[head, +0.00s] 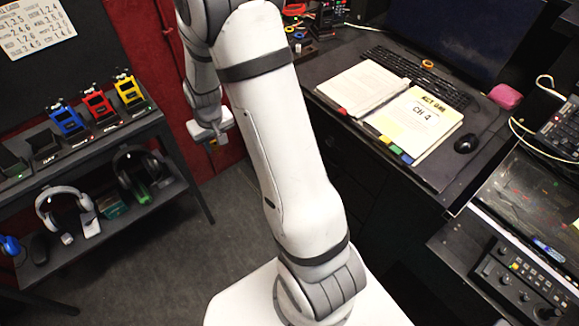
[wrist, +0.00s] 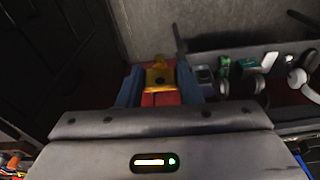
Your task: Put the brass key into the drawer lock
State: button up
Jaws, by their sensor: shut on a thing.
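Red surfaces show just below the key. In the head view my gripper (head: 211,138) hangs left of centre, in front of the red wall and above the grey floor. The key is too small to make out clearly there. The dark drawer front (head: 352,172) under the desk is right of my arm, apart from the gripper. I cannot make out the lock; my arm hides part of the desk front.
The desk (head: 325,66) holds an open binder (head: 420,118), a keyboard (head: 415,75) and a mouse (head: 466,143). A dark shelf (head: 120,135) at left carries several coloured devices and headphones. The grey floor (head: 225,215) between shelf and desk is clear.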

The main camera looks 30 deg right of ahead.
jog(key=s+d+f+n+g+h+b, duration=0.1)
jog(key=s+d+f+n+g+b, duration=0.4)
jog(key=n, duration=0.8)
jog(key=s+d+f+n+g+h+b, duration=0.1)
jog(key=s+d+f+n+g+b, duration=0.1)
jog(key=s+d+f+n+b, duration=0.75)
jog(key=w+a+r+n+t+h, duration=0.1)
jog(key=w+r+n+t+h, duration=0.15)
jog(key=w+n+h, duration=0.6)
jog(key=w+a+f+n+t+b, duration=0.4)
jog(key=w+n+t, duration=0.3)
jog(key=n+t, duration=0.4)
jog(key=s+d+f+m+g+h+b, duration=0.1)
jog(key=s+d+m+g+h+b, duration=0.1)
jog(key=s+d+m+g+h, duration=0.7)
jog(key=d+n+y+b, duration=0.1)
jog(key=d+n, duration=0.1)
jog(key=d, duration=0.9)
jog(key=shift+w+d, duration=0.15)
